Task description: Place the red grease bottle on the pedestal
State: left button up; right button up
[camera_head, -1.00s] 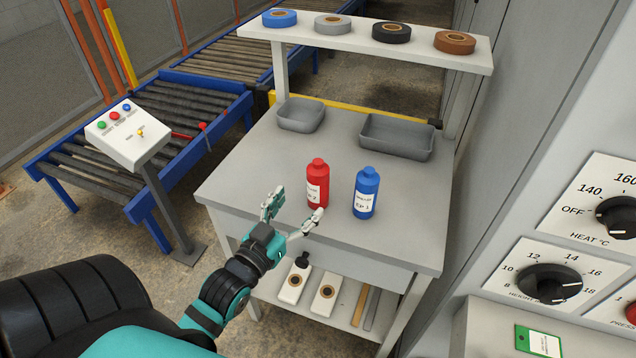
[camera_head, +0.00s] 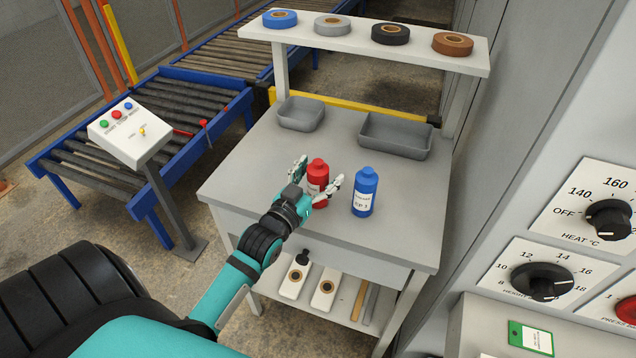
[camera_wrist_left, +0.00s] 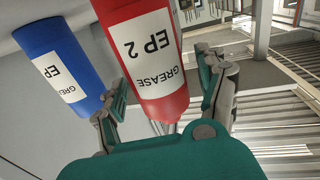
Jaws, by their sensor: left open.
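The red grease bottle (camera_head: 317,172) stands upright on the grey workbench (camera_head: 400,220), with a white label that reads "GREASE EP 2" in the left wrist view (camera_wrist_left: 150,55). My left gripper (camera_head: 320,180) is open, with one finger on each side of the red bottle. In the left wrist view the bottle lies between the two fingers (camera_wrist_left: 162,90), with gaps showing beside it. A blue grease bottle (camera_head: 365,190) stands upright just to the right, close to the right finger; it also shows in the left wrist view (camera_wrist_left: 58,65). No pedestal can be clearly made out. My right gripper is not in view.
Two grey trays (camera_head: 302,114) (camera_head: 395,137) sit at the bench's back. A raised shelf (camera_head: 345,35) holds several tape rolls. A control box (camera_head: 130,133) stands left, before a roller conveyor (camera_head: 180,105). A panel with knobs (camera_head: 590,240) is at right.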

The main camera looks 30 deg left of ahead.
pick_arm(q)
grip_shut()
dwell(0.3)
jog(key=shift+r, duration=0.15)
dwell(0.3)
